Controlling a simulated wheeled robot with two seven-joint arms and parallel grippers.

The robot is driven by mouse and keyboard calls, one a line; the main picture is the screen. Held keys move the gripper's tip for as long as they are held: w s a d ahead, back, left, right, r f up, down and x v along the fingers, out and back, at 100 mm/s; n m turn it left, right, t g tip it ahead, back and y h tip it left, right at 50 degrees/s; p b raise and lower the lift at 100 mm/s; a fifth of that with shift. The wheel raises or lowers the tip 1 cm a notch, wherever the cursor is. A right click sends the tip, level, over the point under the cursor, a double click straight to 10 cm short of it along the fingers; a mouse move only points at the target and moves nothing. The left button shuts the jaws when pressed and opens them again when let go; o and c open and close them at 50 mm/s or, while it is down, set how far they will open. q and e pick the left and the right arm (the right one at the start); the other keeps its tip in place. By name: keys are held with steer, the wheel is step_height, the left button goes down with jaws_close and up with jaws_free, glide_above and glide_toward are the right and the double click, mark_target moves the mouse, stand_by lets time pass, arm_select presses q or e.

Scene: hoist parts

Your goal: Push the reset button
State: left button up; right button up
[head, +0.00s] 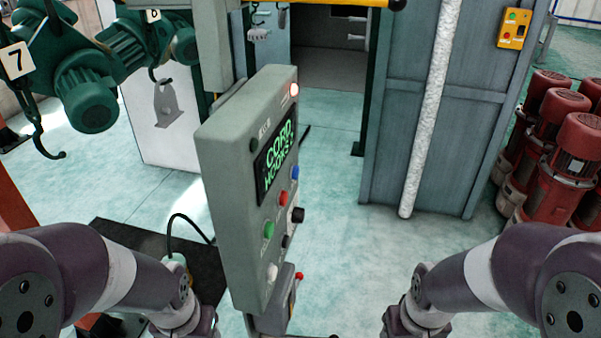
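A grey control box (225,165) stands upright in the middle of the head view, its front face turned to the right. A screen (275,160) on it shows green text. Below and beside the screen are a blue button (295,173), a red button (283,198), a green button (268,230), a white button (271,272) and black knobs (297,215). Their labels are too small to read, so I cannot tell which is the reset button. A lamp glows at the top. My arms end at the bottom edge, either side of the box; both grippers are out of view.
A smaller box with a red knob (299,276) sits low by the control box. Green hoists (85,95) hang at upper left. A grey cabinet (400,110) with a white pipe (430,110) stands behind; red motors (577,140) stand at right. Floor right of the box is clear.

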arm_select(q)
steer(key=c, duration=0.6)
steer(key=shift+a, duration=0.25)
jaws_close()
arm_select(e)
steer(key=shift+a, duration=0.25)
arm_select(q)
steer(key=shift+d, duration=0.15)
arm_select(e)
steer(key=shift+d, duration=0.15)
